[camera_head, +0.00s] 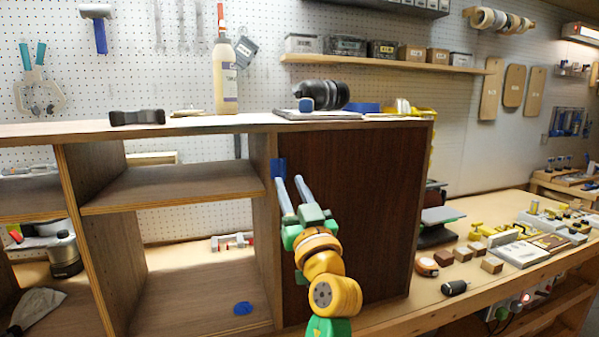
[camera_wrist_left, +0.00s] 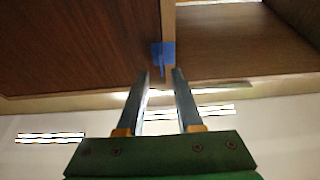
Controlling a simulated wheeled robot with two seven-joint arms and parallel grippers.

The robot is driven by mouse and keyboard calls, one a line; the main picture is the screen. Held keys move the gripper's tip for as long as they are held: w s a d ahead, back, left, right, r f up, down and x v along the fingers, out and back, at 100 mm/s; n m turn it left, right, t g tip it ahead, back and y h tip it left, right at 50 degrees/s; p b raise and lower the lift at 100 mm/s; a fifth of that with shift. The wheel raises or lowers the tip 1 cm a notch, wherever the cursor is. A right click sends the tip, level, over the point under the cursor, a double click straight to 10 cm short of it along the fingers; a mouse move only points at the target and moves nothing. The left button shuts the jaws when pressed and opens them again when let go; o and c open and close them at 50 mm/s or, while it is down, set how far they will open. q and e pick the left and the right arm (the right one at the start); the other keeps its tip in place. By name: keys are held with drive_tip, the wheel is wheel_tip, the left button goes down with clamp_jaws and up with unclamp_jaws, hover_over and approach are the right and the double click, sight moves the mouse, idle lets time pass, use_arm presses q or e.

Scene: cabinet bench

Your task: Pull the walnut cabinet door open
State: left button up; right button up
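The dark walnut cabinet door (camera_head: 355,215) is at the right of the cabinet and looks closed; it fills the upper left of the left wrist view (camera_wrist_left: 75,45). A small blue handle (camera_head: 279,168) sits near the door's upper left edge and also shows in the left wrist view (camera_wrist_left: 162,54). My left gripper (camera_head: 288,180) points up at the door with its fingertips just below and beside the handle. In the left wrist view its two fingers (camera_wrist_left: 161,74) are apart, with the handle just beyond the gap. Contact cannot be told. My right gripper is not in view.
Open shelves (camera_head: 170,190) stand left of the door, with a blue disc (camera_head: 243,308) on the lower board. A bottle (camera_head: 224,80) and headphones (camera_head: 322,94) are on the cabinet top. Wooden blocks (camera_head: 443,258) and a dark cylinder (camera_head: 454,287) lie on the bench to the right.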

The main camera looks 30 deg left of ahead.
sight(283, 172)
use_arm(q)
drive_tip(key=p+x, duration=0.1)
drive_tip(key=x, duration=0.3)
drive_tip(key=shift+s+a, duration=0.1)
drive_tip(key=shift+a, duration=0.05)
drive_tip(key=shift+c, duration=0.4)
clamp_jaws()
drive_tip(key=shift+f, duration=0.1)
idle(0.7)
